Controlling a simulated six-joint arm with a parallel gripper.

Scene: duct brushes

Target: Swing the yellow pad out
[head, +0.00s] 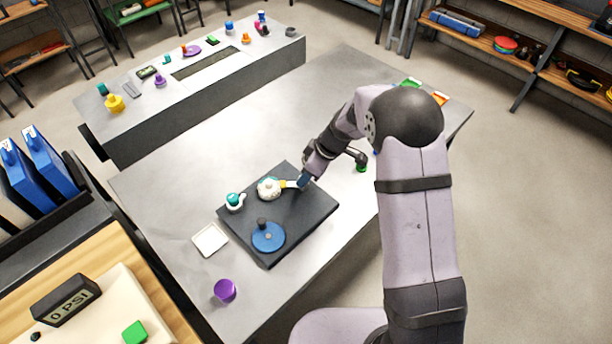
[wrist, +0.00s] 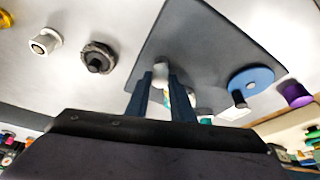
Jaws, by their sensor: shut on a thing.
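A dark square board (head: 300,222) lies on the grey table. On it stands a pale round hub (head: 267,189) with a short arm reaching right, which has a yellow part (head: 284,184) and a whitish end. My gripper (head: 302,182) is at that end, low over the board's far right part. I take this to be the yellow pad's arm. The fingers hide most of it.
A blue disc with a dark knob (head: 268,238) and a teal-topped white piece (head: 235,201) are on the board. A white tray (head: 210,240) and a purple cylinder (head: 225,291) stand to its left and front.

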